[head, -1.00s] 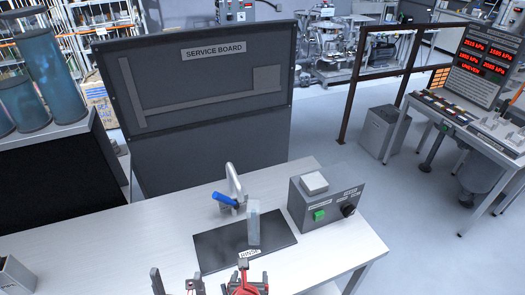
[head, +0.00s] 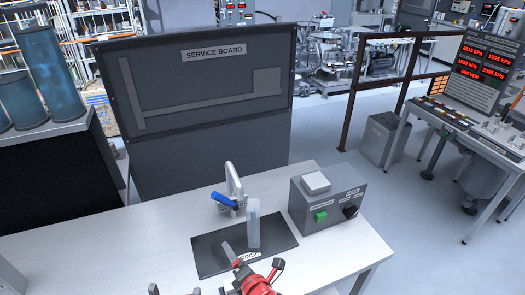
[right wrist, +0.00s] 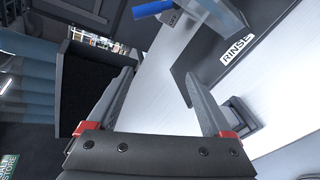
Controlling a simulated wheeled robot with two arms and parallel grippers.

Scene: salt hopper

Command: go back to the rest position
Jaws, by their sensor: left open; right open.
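My right gripper (right wrist: 160,76) fills the lower right wrist view. Its two grey fingers stand wide apart with nothing between them. The white table shows beyond its fingers, with the mat's RINSE label to the upper right.
On the table (head: 120,245) stand a blue-handled tap (head: 232,190), a clear upright container (head: 253,228) on the mat and a grey control box (head: 325,205) with a green button. A service board (head: 200,90) rises behind. The table's left part is largely clear.

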